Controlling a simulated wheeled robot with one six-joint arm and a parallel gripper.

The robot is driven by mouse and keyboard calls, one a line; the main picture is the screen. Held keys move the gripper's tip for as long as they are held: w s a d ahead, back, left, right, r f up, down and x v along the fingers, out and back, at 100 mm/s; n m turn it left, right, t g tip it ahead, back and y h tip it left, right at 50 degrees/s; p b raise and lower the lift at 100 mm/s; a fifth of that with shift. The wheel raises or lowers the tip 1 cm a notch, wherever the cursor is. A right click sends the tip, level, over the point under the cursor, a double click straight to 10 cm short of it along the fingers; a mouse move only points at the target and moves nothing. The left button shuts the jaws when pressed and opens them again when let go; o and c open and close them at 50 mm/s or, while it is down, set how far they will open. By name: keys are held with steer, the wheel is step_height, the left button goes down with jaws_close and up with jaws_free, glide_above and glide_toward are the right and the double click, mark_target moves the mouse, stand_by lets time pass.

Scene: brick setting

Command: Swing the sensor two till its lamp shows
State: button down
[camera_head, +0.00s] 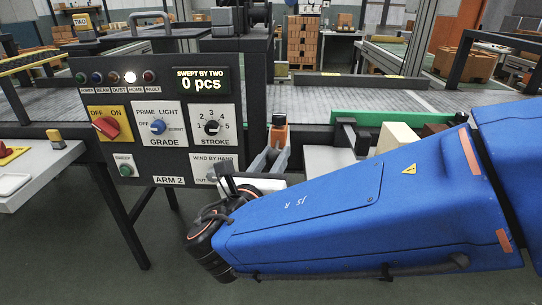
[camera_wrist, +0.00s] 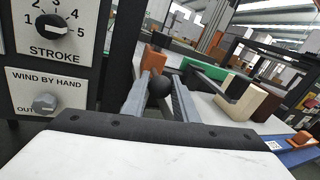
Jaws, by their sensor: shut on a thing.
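A small orange block with a dark top, which looks like sensor two (camera_head: 279,134), stands beside the right edge of the control panel (camera_head: 165,115). In the wrist view the orange block (camera_wrist: 153,60) is at the tips of my gripper (camera_wrist: 160,75). My gripper (camera_head: 272,155) is shut on it, and the grey fingers rise to either side. A black ball (camera_wrist: 160,86) shows between the fingers; I cannot tell how it joins the block. On the panel the lamp over HOME (camera_head: 130,77) glows white; the BEAM lamp (camera_head: 97,77) looks blue and unlit.
A green bar (camera_head: 385,117) and a cream block (camera_head: 397,138) lie right of my gripper. A conveyor (camera_head: 345,98) runs behind.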

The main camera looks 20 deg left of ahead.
steer(key=c, duration=1.4)
jaws_free()
steer(key=shift+c, duration=0.2)
steer(key=s, duration=1.7)
steer(key=shift+s+a, duration=0.2)
steer(key=shift+a, duration=0.2)
